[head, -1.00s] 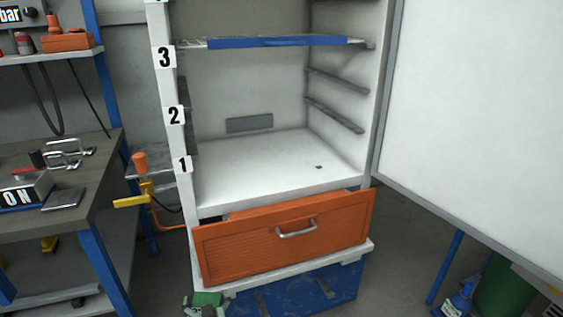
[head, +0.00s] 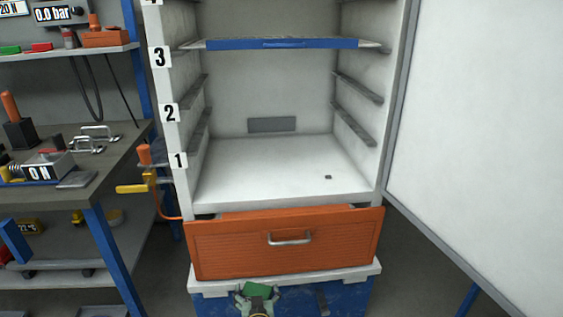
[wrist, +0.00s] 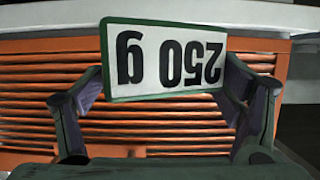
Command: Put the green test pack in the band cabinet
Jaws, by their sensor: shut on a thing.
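My gripper (head: 260,304) is shut on the green test pack (head: 256,289), low in the head view in front of the blue base under the cabinet. In the wrist view the pack (wrist: 166,60) shows a white label reading "250 g" upside down, between my two fingers. The band cabinet (head: 173,140) stands open, with levels marked 1, 2 and 3 on its left post. A blue-fronted shelf (head: 282,44) sits at level 3. Side rails at the lower levels are bare, and the white floor (head: 262,175) holds only a small dark spot.
An orange drawer (head: 230,250) below the cabinet stands slightly out. The white door (head: 490,120) is swung open to the right. A workbench (head: 95,165) with tools stands left, and a yellow-handled valve (head: 132,188) sits between it and the cabinet.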

